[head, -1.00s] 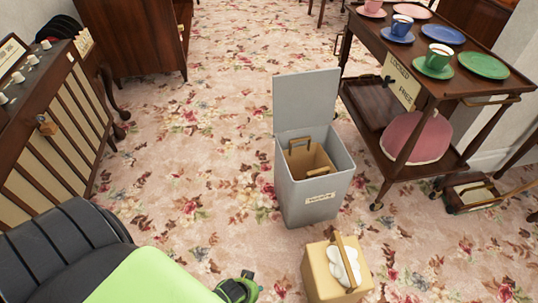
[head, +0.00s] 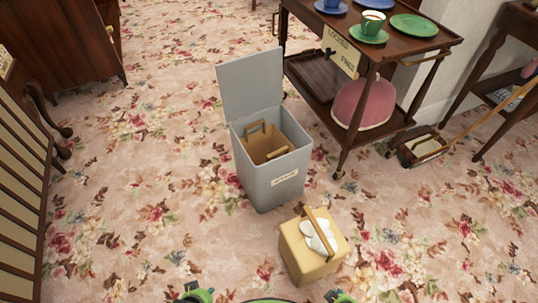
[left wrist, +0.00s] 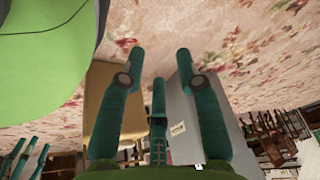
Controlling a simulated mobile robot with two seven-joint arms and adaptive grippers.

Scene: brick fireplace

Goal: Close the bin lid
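The grey bin (head: 272,178) stands upright on the carpet in the middle of the head view. Its lid (head: 250,85) is open and stands up at the bin's far side. A brown container with a handle (head: 264,145) sits inside the bin. In the left wrist view my left gripper (left wrist: 160,54) is open and empty, with the bin's grey side (left wrist: 183,135) beyond its fingers. My right gripper (left wrist: 26,150) shows small at that view's lower left, its fingers apart. In the head view only green parts of my arms show at the bottom edge; no fingers touch the lid.
A cream box (head: 304,260) with a handle and white round pieces stands close in front of the bin. A wooden trolley (head: 400,62) with cups and plates stands behind right. A dustpan-like tray (head: 425,148) lies on the floor at right. Carpet left of the bin is clear.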

